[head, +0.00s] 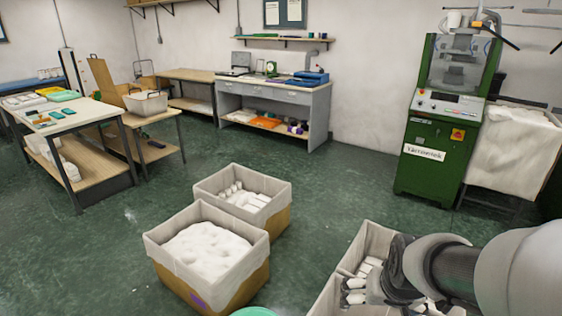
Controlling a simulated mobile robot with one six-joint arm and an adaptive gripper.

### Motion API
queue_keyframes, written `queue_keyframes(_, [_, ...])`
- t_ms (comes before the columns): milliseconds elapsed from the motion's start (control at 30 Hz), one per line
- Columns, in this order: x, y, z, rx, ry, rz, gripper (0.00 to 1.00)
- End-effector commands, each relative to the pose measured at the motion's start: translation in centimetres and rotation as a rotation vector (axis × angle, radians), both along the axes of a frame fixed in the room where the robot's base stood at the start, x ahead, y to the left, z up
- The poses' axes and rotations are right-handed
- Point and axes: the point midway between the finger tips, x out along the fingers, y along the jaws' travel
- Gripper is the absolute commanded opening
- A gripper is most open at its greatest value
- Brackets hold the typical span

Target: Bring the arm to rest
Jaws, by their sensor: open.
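My arm (450,268) reaches in from the right edge and hangs over a bin at the bottom right. My gripper (354,291) is at the arm's left end, small in the view and partly hard to make out against the bin's pale contents. It is open, and I see nothing held in it. The bin (372,236) below it has a light liner and holds white items. My arm hides much of this bin and its right side.
A lined bin (158,244) filled with white material stands left of the arm. Another bin (283,188) with white pieces stands behind it. A green machine (402,175) stands at the back right beside a large white-filled cart (545,170). Open green floor (335,180) lies between.

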Motion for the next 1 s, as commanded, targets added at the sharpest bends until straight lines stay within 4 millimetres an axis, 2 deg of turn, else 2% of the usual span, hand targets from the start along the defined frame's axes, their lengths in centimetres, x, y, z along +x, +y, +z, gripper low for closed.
queue_keyframes(33, [-1.4, 1.0, 2.0, -0.004, -0.013, 0.023, 0.99])
queue_keyframes(200, [-7.1, 3.5, 6.1, -0.009, -0.015, 0.089, 0.99])
queue_keyframes(400, [-13.1, 5.2, 8.4, -0.015, -0.013, 0.151, 0.99])
queue_keyframes(500, [-15.0, 5.6, 8.7, -0.017, -0.009, 0.169, 0.99])
queue_keyframes(667, [-16.2, 5.7, 8.9, -0.018, -0.006, 0.180, 0.99])
queue_keyframes(1000, [-16.2, 5.7, 8.9, -0.018, -0.005, 0.180, 0.99])
